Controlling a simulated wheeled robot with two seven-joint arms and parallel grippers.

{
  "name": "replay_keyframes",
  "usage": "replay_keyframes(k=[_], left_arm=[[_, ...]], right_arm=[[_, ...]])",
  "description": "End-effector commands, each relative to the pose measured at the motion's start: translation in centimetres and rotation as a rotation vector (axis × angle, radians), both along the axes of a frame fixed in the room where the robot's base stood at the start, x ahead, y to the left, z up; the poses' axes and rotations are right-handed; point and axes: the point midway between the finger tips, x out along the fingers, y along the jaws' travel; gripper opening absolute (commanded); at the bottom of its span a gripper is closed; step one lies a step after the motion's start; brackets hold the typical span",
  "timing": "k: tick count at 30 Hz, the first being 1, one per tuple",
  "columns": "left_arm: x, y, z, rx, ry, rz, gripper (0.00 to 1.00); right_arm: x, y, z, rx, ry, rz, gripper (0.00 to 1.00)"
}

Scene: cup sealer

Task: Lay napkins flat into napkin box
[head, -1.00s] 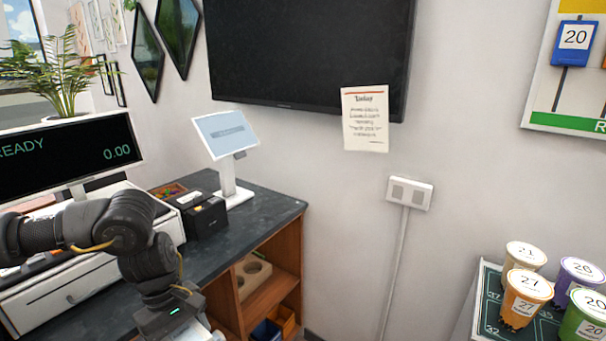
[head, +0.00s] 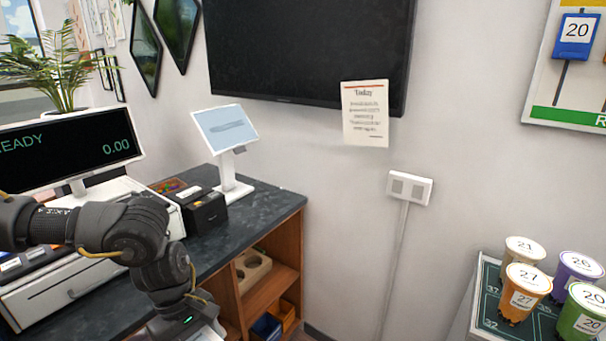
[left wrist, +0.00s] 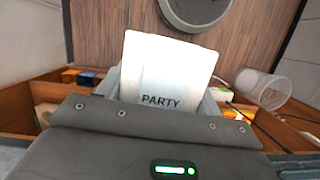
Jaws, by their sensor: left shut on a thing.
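My left gripper (left wrist: 165,100) is shut on a white, flat, rectangular napkin piece lettered PARTY (left wrist: 168,68) in the left wrist view. The piece stands out beyond the gripper, and its lower part is hidden by the gripper body. In the head view my left arm comes in from the left, and the gripper reaches the bottom edge, in front of the dark counter (head: 262,200); its fingertips are cut off there. I cannot make out a napkin box for certain in either view. My right gripper is not in view.
Under the counter are wooden shelves (head: 268,290) with a cup holder (head: 252,266) and small blue and orange bins. A tablet stand (head: 232,175), black box (head: 204,210) and register stand on top. A clear cup (left wrist: 262,88) lies tilted in the left wrist view.

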Motion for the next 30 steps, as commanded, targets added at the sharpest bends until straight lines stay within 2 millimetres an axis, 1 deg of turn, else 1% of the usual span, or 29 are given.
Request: replay_keyframes(k=[5,8,10,14,17,21,24,30], left_arm=[[0.5,1.4,0.5,0.003,-0.004,0.001,0.36],[1.0,2.5,1.1,0.0,-0.004,0.004,0.36],[1.4,2.5,1.6,-0.001,-0.003,0.002,0.36],[1.5,2.5,1.9,0.0,0.0,-0.013,0.36],[1.5,2.4,1.8,0.004,-0.002,-0.095,0.36],[1.5,2.4,1.8,0.004,-0.003,-0.262,0.36],[1.5,2.4,1.8,0.001,-0.001,-0.352,0.36],[1.5,2.4,1.8,-0.002,0.001,-0.404,0.36]], right_arm=[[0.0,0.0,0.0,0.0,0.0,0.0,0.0],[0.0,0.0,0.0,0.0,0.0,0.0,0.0],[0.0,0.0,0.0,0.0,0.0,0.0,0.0],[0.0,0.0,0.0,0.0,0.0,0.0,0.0],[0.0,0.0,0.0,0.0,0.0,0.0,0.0],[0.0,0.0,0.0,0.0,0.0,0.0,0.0],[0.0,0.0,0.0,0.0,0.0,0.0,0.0],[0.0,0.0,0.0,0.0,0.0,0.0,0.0]])
